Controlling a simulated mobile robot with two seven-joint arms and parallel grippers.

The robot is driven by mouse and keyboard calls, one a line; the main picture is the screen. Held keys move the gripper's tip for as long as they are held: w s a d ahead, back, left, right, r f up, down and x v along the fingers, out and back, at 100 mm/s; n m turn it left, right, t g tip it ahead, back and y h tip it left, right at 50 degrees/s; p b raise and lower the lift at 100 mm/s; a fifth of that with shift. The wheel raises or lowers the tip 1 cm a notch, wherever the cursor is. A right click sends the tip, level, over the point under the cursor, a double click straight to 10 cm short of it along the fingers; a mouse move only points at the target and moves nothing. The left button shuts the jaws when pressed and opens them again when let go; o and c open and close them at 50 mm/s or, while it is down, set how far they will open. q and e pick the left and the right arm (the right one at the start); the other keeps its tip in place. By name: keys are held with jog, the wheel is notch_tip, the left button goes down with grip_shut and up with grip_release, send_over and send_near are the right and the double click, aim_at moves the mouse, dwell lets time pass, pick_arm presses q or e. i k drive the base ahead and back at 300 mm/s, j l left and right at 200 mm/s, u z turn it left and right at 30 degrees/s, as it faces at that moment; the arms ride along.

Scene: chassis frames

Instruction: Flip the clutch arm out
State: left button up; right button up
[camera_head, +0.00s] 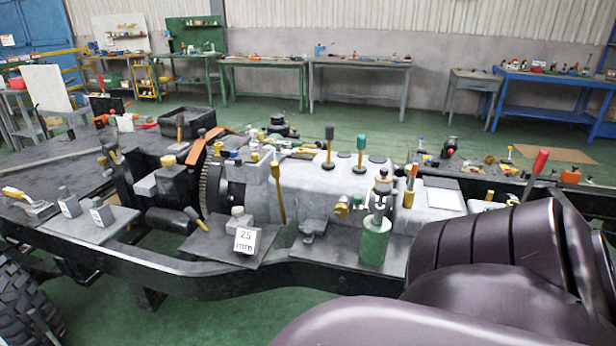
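A vehicle chassis (190,283) with a grey engine and gearbox block (325,187) fills the middle of the view. A thin upright yellow lever (279,195) stands against the near side of the housing, just right of the toothed flywheel (211,186). It looks like the clutch arm, but no label confirms this. It stands close along the housing; how far it is swung out I cannot tell. A large dark purple link of my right arm covers the lower right. Neither gripper is in view, and nothing is seen touching the lever.
A "25 mm" block (246,241) sits on a plate in front of the lever. A green cylinder (374,240) stands to its right. Black (329,147) and green (361,152) knobbed levers rise from the gearbox top. Workbenches (360,66) line the back wall beyond open green floor.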

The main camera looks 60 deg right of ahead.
aim_at(275, 167)
jog(key=z, duration=1.8)
